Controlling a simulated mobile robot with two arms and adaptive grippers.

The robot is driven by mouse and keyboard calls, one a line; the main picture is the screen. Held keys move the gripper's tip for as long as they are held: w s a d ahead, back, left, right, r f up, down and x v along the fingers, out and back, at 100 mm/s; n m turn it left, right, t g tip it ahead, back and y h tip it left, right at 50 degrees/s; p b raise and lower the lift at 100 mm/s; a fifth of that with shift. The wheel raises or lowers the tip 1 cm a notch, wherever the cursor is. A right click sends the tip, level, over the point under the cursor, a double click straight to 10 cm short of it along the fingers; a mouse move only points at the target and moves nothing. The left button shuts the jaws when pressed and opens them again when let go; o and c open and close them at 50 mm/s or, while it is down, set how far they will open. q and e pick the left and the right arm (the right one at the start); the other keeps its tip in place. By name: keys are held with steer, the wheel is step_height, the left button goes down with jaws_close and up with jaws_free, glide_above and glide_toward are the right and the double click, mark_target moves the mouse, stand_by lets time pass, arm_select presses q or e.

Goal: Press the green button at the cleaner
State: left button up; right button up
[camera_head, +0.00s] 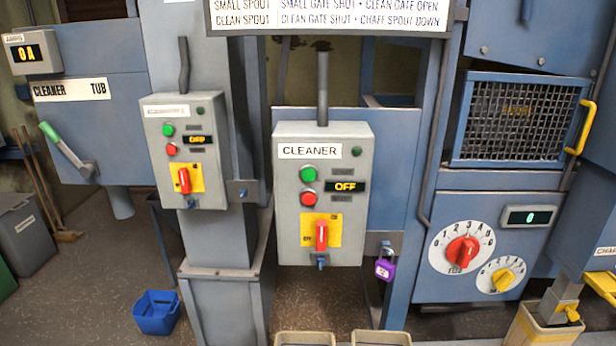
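The cleaner control box (291,222) is a grey box in the middle of the head view, labelled CLEANER. Its green button (309,175) sits at the upper left of the panel, just above a red button (309,198). The display (346,187) beside them reads OFF in yellow. A red rotary handle (321,236) on a yellow plate is below, pointing upright. A small dark green lamp (356,151) is at the upper right of the box. Neither of my grippers shows in this view, and nothing covers the green button.
A similar control box (153,130) with green and red buttons stands to the left, also reading OFF. A purple padlock (385,268) hangs at the lower right of the cleaner box. A feed dial (462,250) is further right. A blue bucket (156,313) stands on the floor.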

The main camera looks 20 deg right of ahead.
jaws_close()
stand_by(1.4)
